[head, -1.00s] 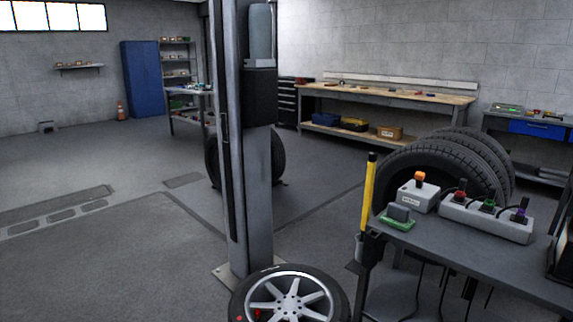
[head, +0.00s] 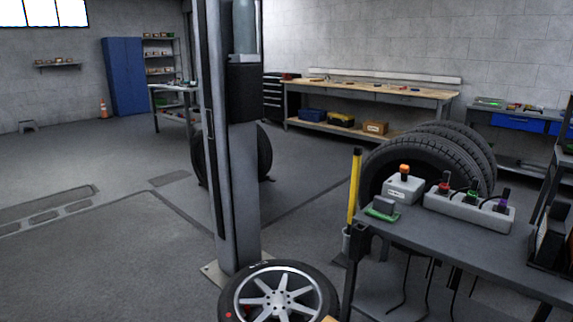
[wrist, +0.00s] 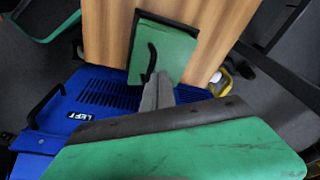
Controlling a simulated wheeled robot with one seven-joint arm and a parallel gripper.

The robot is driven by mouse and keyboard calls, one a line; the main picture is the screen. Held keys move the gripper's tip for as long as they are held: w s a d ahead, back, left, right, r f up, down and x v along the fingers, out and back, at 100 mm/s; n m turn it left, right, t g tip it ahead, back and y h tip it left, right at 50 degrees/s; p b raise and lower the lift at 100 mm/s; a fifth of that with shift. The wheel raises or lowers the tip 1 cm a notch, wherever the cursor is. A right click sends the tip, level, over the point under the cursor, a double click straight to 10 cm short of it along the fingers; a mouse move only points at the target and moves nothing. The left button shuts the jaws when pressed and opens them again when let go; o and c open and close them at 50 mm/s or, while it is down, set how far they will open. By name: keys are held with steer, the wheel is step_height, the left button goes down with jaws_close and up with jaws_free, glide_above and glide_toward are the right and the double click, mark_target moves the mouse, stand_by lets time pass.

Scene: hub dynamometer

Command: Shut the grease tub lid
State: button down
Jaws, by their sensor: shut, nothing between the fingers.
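I cannot make out a grease tub or its lid in either view. In the wrist view, two narrow grey fingers (wrist: 158,92) meet near the middle; I take them as my gripper, shut and empty. They show against a dark-framed green panel (wrist: 165,50) with a black curved handle; I cannot tell whether they touch it. A large green panel with a dark edge strip (wrist: 190,145) fills the foreground and hides what is below. My gripper does not show in the head view.
A blue unit marked LEFT (wrist: 75,115) and a wooden board (wrist: 105,30) lie around the fingers. In the head view, a wheel (head: 278,295) lies by a grey post (head: 232,190). A dark table (head: 450,245) with switch boxes stands right. Open floor (head: 90,270) is at left.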

steer(key=shift+s+a+f, duration=0.2)
steer(key=shift+f, duration=0.5)
steer(key=shift+s+a+f+b, duration=0.5)
steer(key=shift+s+a+f, duration=0.2)
steer(key=shift+a+f, duration=0.25)
steer(key=shift+r+p, duration=0.35)
steer(key=shift+p, duration=0.1)
step_height(320, 180, up, 7)
steer(key=p, duration=0.5)
steer(key=shift+d+f, duration=0.15)
steer(key=shift+d, duration=0.25)
steer(key=shift+w, duration=0.1)
